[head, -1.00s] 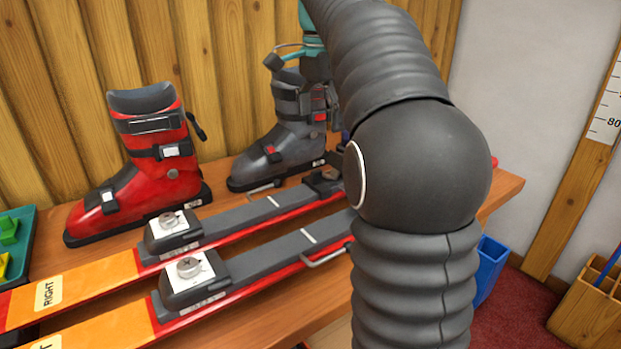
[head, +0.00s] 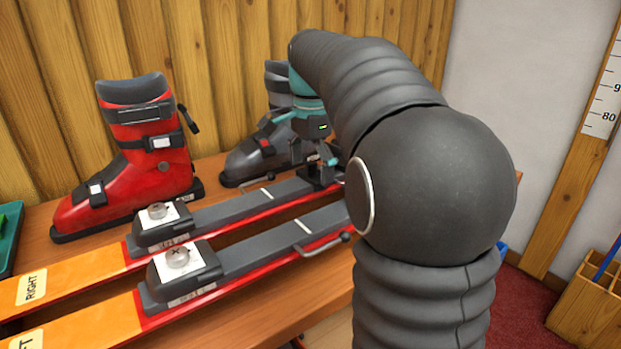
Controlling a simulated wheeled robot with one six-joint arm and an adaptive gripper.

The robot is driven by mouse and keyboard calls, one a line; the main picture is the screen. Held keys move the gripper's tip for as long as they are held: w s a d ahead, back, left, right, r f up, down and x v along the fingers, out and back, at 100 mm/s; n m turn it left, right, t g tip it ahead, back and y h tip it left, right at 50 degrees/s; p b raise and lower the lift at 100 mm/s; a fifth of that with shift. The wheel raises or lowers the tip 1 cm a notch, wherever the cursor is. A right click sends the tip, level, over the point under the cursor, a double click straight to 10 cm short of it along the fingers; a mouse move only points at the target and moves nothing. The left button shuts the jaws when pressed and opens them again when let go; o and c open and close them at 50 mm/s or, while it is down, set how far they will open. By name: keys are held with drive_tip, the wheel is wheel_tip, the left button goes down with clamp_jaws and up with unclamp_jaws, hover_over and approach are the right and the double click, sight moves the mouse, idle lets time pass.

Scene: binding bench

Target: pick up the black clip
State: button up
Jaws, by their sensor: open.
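My gripper (head: 316,161) shows in the head view beyond my arm, pointing down, with a teal body and dark fingers. It is open. It is in front of the grey ski boot (head: 252,153) and close above the rear binding of the far ski (head: 230,211). I cannot make out the black clip; it may be hidden behind my arm or lost among the dark parts around the fingers. I cannot see anything between the fingers.
A red boot (head: 140,160) stands on the wooden bench (head: 285,297) at left. The near ski (head: 255,255) lies in front of the far one. A green tray (head: 9,245) is at the left edge. A wooden holder (head: 590,310) stands at lower right.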

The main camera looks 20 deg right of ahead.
sight(311, 162)
drive_tip(key=shift+f, duration=0.3)
drive_tip(key=c, duration=1.1)
drive_tip(key=shift+r, duration=0.1)
wheel_tip(311, 162, up, 4)
drive_tip(key=shift+r+p, duration=0.1)
drive_tip(key=shift+p, duration=0.45)
drive_tip(key=shift+s+d+r+p, duration=0.25)
drive_tip(key=shift+s+r+p, duration=0.25)
drive_tip(key=shift+s+r, duration=1.55)
drive_tip(key=shift+s+d+r+p, duration=0.2)
drive_tip(key=shift+s+r+p, duration=0.35)
drive_tip(key=shift+s+r, duration=1.45)
drive_tip(key=shift+s+d+r+p, duration=0.25)
drive_tip(key=shift+s+r+p, duration=0.25)
drive_tip(key=shift+s+r, duration=1.5)
drive_tip(key=shift+w+r, duration=0.25)
